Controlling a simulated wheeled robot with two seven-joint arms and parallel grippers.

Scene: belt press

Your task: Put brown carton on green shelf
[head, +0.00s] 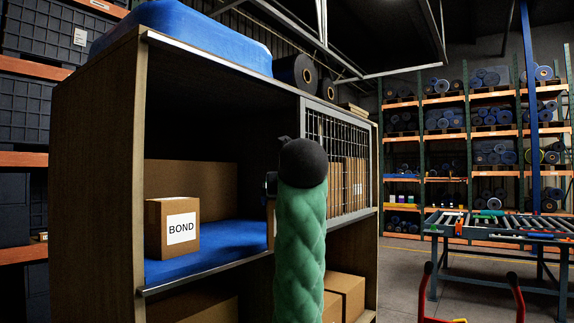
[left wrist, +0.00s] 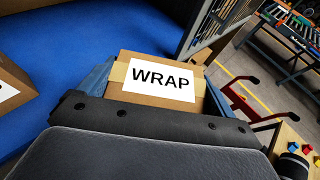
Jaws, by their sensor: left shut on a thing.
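A brown carton with a white WRAP label (left wrist: 160,100) sits between the blue fingers of my left gripper (left wrist: 157,76), which is shut on it. In the head view my arm hides most of this gripper (head: 271,186), and only a sliver of the WRAP carton (head: 271,216) shows. They are at the right part of the blue-covered shelf (head: 222,252). I cannot tell whether the WRAP carton touches the shelf. Another brown carton, labelled BOND (head: 168,240), stands on the left of that shelf, and its edge shows in the left wrist view (left wrist: 12,85). My right gripper is not in view.
A wire mesh panel (head: 334,140) closes the rack's right part. More cartons (head: 346,292) are on the level below. A blue mat (head: 185,35) lies on top. A roller conveyor (head: 500,228) and red handles (head: 424,290) stand at the right. Floor (head: 400,270) shows between.

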